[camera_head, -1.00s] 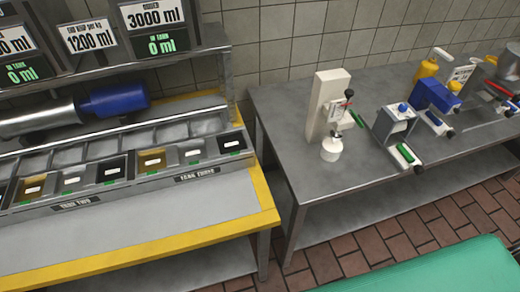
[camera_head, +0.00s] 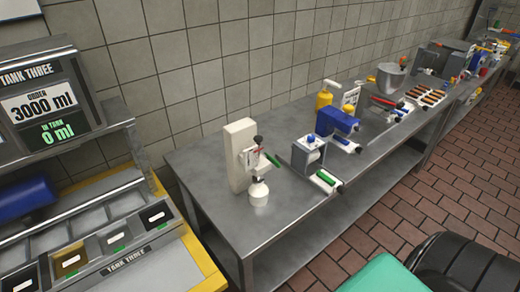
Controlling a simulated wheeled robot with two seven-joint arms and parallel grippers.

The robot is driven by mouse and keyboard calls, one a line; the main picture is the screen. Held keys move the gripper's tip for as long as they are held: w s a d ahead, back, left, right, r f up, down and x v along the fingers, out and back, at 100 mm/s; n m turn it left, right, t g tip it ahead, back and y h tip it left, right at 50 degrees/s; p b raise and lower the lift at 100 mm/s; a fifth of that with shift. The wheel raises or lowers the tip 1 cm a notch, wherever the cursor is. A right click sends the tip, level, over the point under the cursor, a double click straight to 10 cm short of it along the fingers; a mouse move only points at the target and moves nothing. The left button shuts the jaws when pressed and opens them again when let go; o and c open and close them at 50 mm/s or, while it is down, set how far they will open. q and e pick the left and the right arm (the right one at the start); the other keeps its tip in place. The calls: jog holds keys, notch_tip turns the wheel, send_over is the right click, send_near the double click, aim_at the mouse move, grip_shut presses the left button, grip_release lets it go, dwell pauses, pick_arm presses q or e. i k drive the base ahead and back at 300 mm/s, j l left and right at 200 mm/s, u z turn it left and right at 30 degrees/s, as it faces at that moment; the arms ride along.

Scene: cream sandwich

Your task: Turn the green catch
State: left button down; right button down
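A white upright dispenser (camera_head: 240,155) stands on the grey metal table, with a small white bottle (camera_head: 259,193) at its foot. A green lever-like piece (camera_head: 272,160) sticks out to the right from its front, near a dark knob. A small grey device with a blue knob (camera_head: 309,152) stands to its right, and a flat white piece with a green bar (camera_head: 326,178) lies at its front. I cannot tell which green part is the catch. Neither of my grippers is in view.
The grey table (camera_head: 210,172) runs to the back right with a blue device (camera_head: 336,121), yellow bottles (camera_head: 324,97) and a metal bowl (camera_head: 391,77). At left stands a yellow-edged tank bench (camera_head: 208,262) with small bins.

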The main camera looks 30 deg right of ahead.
aim_at(266, 156)
jog(key=i+l+u, duration=0.1)
jog(key=l+u, duration=0.2)
jog(key=l, duration=1.25)
jog(key=l+u, duration=0.35)
jog(key=l, duration=1.15)
jog(key=k, duration=0.05)
